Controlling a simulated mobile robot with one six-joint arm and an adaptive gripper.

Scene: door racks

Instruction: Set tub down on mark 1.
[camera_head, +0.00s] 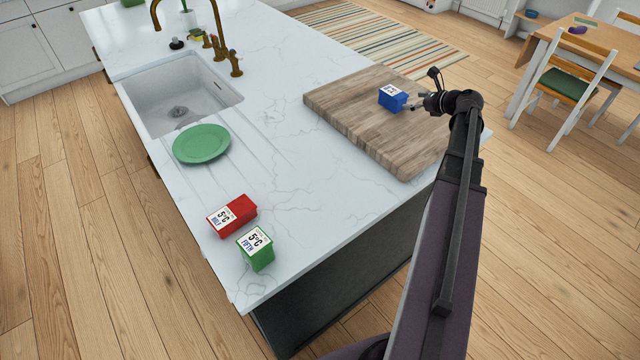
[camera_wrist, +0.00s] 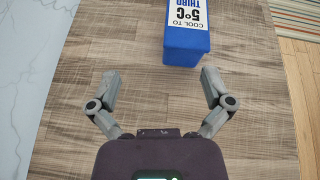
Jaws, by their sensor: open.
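A blue tub (camera_head: 392,98) stands on the wooden board. In the wrist view the blue tub (camera_wrist: 187,48) has a white label reading "COOL TO 5°C THIRD". My gripper (camera_head: 418,104) is beside the tub on its right in the head view. In the wrist view my gripper (camera_wrist: 160,75) is open, with bare board between its fingers. The tub lies just beyond the fingertips, nearer the right finger. A red tub (camera_head: 238,212) and a green tub (camera_head: 258,254) with 5°C labels stand on the counter. I cannot make out a mark 1 in either view.
The wooden board (camera_head: 345,117) lies at the right of the white counter (camera_head: 285,190). A green plate (camera_head: 201,144) lies near the sink (camera_head: 180,100). Brass taps (camera_head: 236,62) stand behind. The counter between the plate and the board is clear.

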